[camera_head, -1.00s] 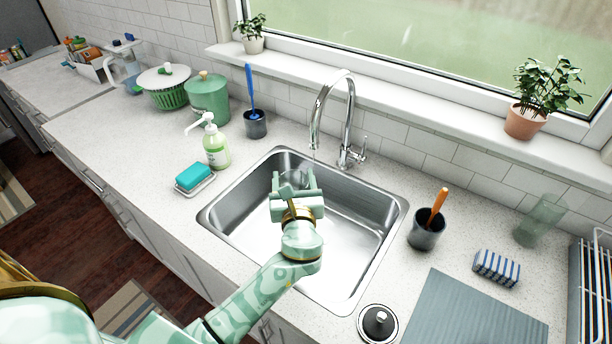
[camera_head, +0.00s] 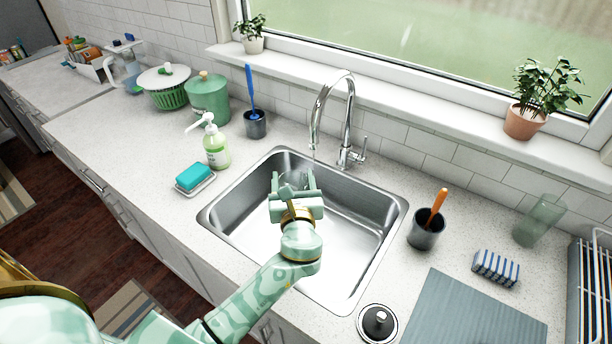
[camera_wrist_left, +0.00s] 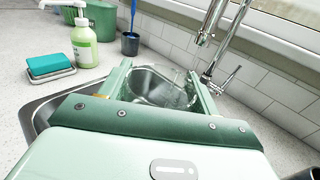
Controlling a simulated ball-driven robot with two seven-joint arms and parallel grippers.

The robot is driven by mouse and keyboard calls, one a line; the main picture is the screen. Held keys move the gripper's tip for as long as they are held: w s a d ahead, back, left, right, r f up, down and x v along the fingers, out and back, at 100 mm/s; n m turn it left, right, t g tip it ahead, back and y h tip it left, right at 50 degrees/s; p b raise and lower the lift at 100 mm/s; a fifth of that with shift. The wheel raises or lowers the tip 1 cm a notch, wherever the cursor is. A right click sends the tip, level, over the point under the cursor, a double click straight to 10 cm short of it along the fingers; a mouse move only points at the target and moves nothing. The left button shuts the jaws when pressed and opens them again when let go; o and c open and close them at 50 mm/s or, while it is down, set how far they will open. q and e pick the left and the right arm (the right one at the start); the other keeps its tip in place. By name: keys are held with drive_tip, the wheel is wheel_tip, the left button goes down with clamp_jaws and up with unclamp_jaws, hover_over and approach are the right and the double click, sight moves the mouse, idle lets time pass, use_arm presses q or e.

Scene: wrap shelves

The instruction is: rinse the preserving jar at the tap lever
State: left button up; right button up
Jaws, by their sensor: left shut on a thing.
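My left gripper (camera_head: 294,184) is over the left part of the steel sink (camera_head: 340,285). It is shut on a clear glass preserving jar (camera_wrist_left: 160,88), which shows between its fingers in the left wrist view. In the head view the jar is mostly hidden by the gripper. The chrome tap (camera_head: 349,115) arches over the back of the sink, and its spout end is just behind and above the jar. The tap lever (camera_head: 361,150) is at the right of the tap's base; it also shows in the left wrist view (camera_wrist_left: 231,77). My right gripper is not in view.
A soap bottle (camera_head: 215,148) and a teal sponge on a dish (camera_head: 194,177) stand left of the sink. A dark cup with an orange-handled brush (camera_head: 426,231) and a round black-topped lid (camera_head: 378,323) are at the right. The sink's right half is clear.

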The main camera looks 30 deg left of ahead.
use_arm(q)
drive_tip(key=s+r+p, duration=0.3)
drive_tip(key=s+p, duration=0.1)
drive_tip(key=shift+a+r+p, duration=0.1)
drive_tip(key=shift+r+p, duration=0.2)
drive_tip(key=shift+r, duration=0.05)
drive_tip(key=shift+s+r+p, duration=0.15)
drive_tip(key=shift+s+p, duration=0.15)
drive_tip(key=shift+s, duration=0.1)
